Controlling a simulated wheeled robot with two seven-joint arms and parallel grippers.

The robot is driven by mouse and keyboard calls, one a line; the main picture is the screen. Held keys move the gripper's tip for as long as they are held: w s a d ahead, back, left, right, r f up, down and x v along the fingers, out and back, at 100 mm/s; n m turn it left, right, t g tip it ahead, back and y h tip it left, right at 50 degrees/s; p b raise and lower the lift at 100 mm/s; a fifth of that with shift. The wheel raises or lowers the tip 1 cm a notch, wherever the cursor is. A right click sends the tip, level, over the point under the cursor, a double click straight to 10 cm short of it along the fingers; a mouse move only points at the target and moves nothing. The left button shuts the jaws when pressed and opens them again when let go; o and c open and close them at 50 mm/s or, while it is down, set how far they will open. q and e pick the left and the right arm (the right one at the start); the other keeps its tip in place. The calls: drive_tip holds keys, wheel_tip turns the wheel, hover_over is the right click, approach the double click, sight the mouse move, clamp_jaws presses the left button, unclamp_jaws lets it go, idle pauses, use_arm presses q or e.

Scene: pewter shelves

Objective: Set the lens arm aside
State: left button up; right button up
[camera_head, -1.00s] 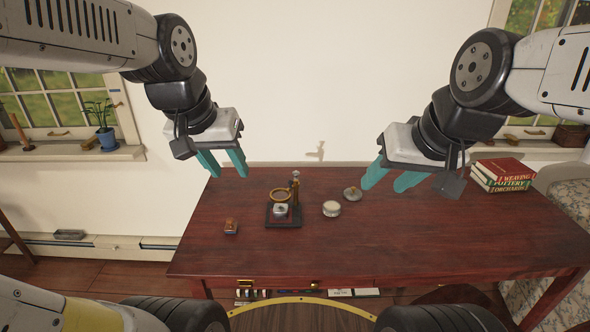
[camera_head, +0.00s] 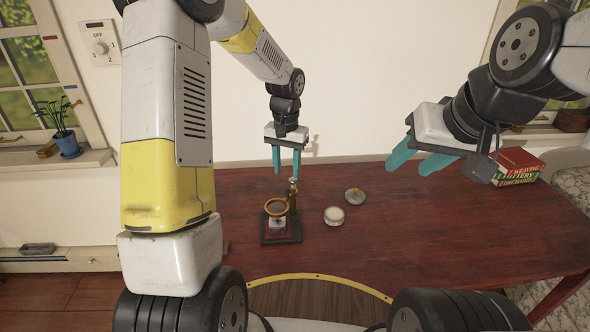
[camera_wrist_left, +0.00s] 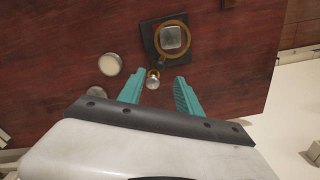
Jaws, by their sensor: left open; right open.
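The lens arm, a brass-rimmed ring (camera_head: 276,207) on a short post (camera_head: 292,191), stands on a dark square base (camera_head: 281,236) on the table. A small pale block sits under the ring. In the left wrist view, the ring (camera_wrist_left: 172,29) lies over the base and the brass post top (camera_wrist_left: 153,75) shows between my fingertips. My left gripper (camera_head: 287,172) is open, pointing down just above the post; I cannot tell whether it touches. My right gripper (camera_head: 408,165) is open and empty, raised over the table's right side.
A round white-topped tin (camera_head: 334,215) and a grey lid with a knob (camera_head: 355,196) sit right of the base. Books (camera_head: 516,167) are stacked at the table's back right. The front right tabletop (camera_head: 450,240) is clear.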

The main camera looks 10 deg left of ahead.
sight(287, 190)
use_arm(q)
wheel_tip(287, 190, down, 7)
drive_tip(key=shift+r, duration=0.2)
clamp_jaws()
idle(1.5)
